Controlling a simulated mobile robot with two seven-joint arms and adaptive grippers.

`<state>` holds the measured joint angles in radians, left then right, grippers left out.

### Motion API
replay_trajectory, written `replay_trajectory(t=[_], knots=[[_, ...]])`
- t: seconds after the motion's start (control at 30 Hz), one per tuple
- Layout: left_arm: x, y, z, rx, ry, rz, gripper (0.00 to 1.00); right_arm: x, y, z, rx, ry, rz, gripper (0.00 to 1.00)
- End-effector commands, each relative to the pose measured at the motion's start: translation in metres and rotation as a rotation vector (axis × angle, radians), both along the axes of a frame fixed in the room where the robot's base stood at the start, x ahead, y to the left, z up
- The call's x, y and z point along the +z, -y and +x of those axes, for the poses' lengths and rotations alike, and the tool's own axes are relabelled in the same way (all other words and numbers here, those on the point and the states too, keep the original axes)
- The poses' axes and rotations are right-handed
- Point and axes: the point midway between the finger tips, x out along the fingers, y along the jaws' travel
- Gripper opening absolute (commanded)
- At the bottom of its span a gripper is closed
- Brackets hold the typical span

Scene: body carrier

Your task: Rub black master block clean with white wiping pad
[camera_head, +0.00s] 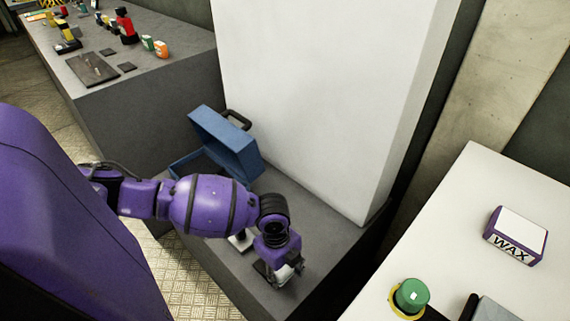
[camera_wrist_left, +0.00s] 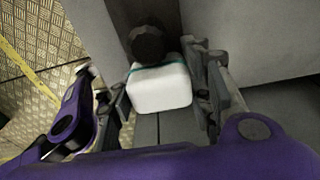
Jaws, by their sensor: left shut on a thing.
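My left gripper (camera_head: 280,272) is low over the grey bench surface, in front of the tall white panel. In the left wrist view its fingers (camera_wrist_left: 165,100) stand on both sides of a white pad (camera_wrist_left: 160,90) with a teal edge, and are shut on it. A dark round-ended block (camera_wrist_left: 148,44) shows just beyond the pad; it looks like the black master block, but I cannot tell whether the pad touches it. In the head view my arm and gripper hide most of this spot. My right gripper is not in view.
An open blue case (camera_head: 225,145) stands behind my left arm. A tall white panel (camera_head: 320,90) rises behind the bench. At right, a white table holds a wax box (camera_head: 515,236) and a green button (camera_head: 411,294). Tools and small items lie on the far grey counter (camera_head: 165,75).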

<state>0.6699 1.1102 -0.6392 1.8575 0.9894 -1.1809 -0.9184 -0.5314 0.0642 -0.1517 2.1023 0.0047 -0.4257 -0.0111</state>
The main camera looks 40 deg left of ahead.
Motion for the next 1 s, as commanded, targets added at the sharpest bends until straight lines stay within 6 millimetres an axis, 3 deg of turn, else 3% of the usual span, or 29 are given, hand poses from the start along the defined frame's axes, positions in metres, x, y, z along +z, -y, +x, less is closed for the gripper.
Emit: replay_trajectory(t=[0.2, 0.53, 1.0], knots=[[0.003, -0.001, -0.013, 0.000, 0.000, 0.000, 0.00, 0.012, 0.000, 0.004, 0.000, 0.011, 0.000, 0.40], [0.002, -0.001, -0.012, 0.000, 0.000, 0.000, 0.00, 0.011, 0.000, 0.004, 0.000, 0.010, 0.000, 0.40], [0.000, 0.002, 0.012, 0.000, 0.001, -0.001, 0.00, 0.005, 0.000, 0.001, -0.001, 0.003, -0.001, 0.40]])
